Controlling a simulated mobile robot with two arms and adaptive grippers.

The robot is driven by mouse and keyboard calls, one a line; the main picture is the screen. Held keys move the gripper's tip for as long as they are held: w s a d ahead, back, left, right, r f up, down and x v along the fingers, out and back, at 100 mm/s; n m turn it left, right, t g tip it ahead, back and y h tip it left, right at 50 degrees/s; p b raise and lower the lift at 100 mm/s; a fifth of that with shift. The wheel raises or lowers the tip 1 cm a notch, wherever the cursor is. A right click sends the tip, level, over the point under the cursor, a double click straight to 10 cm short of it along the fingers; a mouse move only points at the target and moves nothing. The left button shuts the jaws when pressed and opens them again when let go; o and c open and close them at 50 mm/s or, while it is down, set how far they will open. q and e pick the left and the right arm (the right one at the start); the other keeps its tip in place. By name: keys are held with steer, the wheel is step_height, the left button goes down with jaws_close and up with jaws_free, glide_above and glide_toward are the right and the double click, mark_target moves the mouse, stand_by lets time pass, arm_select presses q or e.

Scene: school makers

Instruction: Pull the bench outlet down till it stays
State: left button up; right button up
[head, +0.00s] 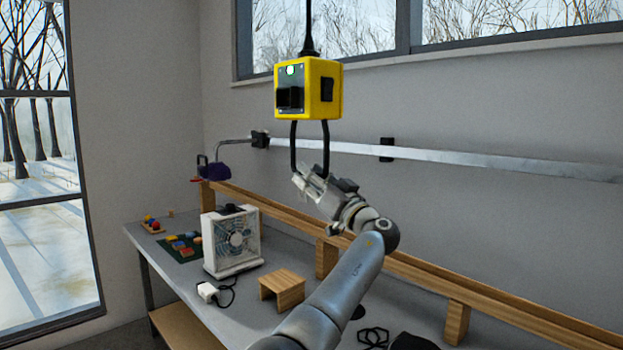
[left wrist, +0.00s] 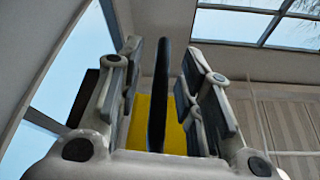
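The bench outlet (head: 322,88) is a yellow box with a green light, hanging on a black cord (head: 308,30) above the bench. A black loop handle (head: 293,142) hangs from its underside. My left gripper (head: 309,178) is at the bottom of this loop. In the left wrist view, the black handle (left wrist: 158,95) runs between the two fingers of the left gripper (left wrist: 163,55), with gaps showing on both sides, so the gripper looks open around it. The yellow box (left wrist: 174,135) shows behind the handle. My right gripper is in neither view.
The bench (head: 190,290) below holds a white box fan (head: 232,242), a small wooden stool-like block (head: 282,288), a white plug (head: 208,291) and colored blocks (head: 182,246). A wooden rail (head: 420,275) runs along its back. A metal strip (head: 480,160) crosses the wall.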

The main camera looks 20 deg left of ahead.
arm_select(q)
steer(key=v, duration=1.2)
